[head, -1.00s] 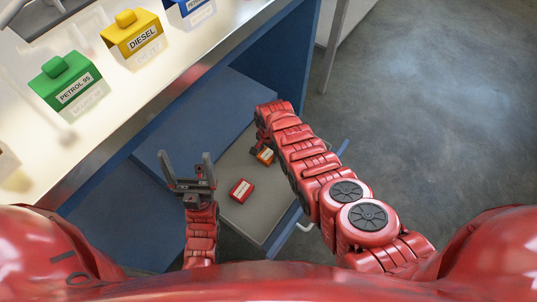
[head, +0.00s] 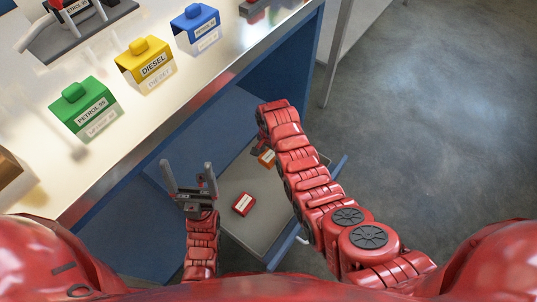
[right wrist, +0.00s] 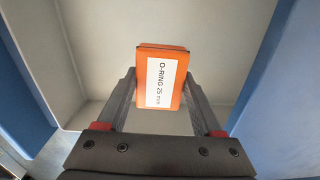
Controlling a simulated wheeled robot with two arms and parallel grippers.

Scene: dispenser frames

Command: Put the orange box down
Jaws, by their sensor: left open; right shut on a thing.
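The orange box (right wrist: 152,82), labelled "O-RING 25 mm", is between the fingers of my right gripper (right wrist: 158,95), which is shut on it. In the right wrist view the box is over the pale grey floor of an open drawer; I cannot tell whether it touches that floor. In the head view the orange box (head: 267,158) shows at the end of my right arm, partly hidden by it. My left gripper (head: 189,178) is open and empty, to the left of the drawer (head: 240,225).
A red box (head: 243,204) with a white label lies in the drawer. The lit counter (head: 130,145) above holds green (head: 83,104), yellow (head: 145,60) and blue (head: 195,22) labelled covers. Blue drawer sides (right wrist: 22,95) flank the right gripper. Grey floor is clear at right.

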